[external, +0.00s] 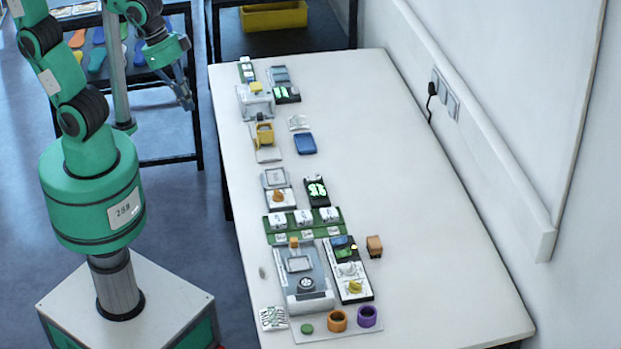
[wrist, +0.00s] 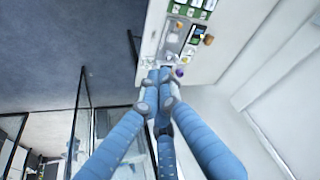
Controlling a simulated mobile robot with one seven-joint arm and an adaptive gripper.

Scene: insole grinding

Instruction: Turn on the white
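Several white parts are on the long white table. Three white blocks (external: 303,217) sit in a row on a green board near the middle. A grey-white machine (external: 312,265) with a dark round dial stands nearer the camera. To its right is a black-edged panel (external: 354,284) with a pale knob and a yellow knob. Which one "the white" means is not clear. My gripper (external: 185,97) hangs left of the table, beside the shelf, well apart from these parts. Its long blue fingers (wrist: 160,76) converge in the wrist view, with nothing seen between them. Their true spacing is unclear.
Orange and purple rings (external: 338,319) and a green disc (external: 307,328) are at the table's near end. A dark shelf (external: 160,161) stands behind my arm. The table's right side is clear.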

